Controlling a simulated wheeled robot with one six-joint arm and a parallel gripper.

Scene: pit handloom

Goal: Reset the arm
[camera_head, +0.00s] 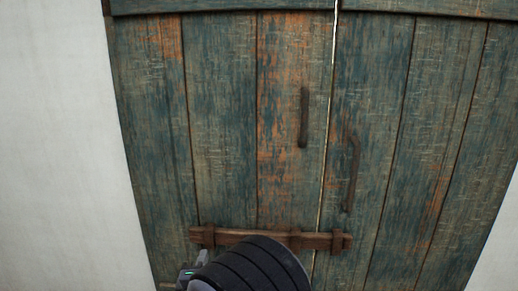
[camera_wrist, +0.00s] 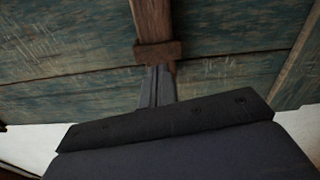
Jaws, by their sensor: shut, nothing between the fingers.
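My gripper (camera_wrist: 158,86) shows in the wrist view as two grey fingers pressed together, empty, with their tips close to a brown wooden bracket (camera_wrist: 158,53). Whether they touch it I cannot tell. A wooden bar (camera_wrist: 152,18) runs from the bracket to the top edge of the wrist view. In the head view, a dark rounded part of my arm covers the bottom middle, and the fingers are hidden. The same wooden bar (camera_head: 238,236) lies level across the lower door there, and its right end reaches past the seam between the leaves.
A worn blue-green plank double door (camera_head: 224,120) fills most of the head view. One dark handle (camera_head: 304,118) is on the left leaf and another (camera_head: 351,172) is on the right leaf. A white wall (camera_head: 55,140) stands at the left.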

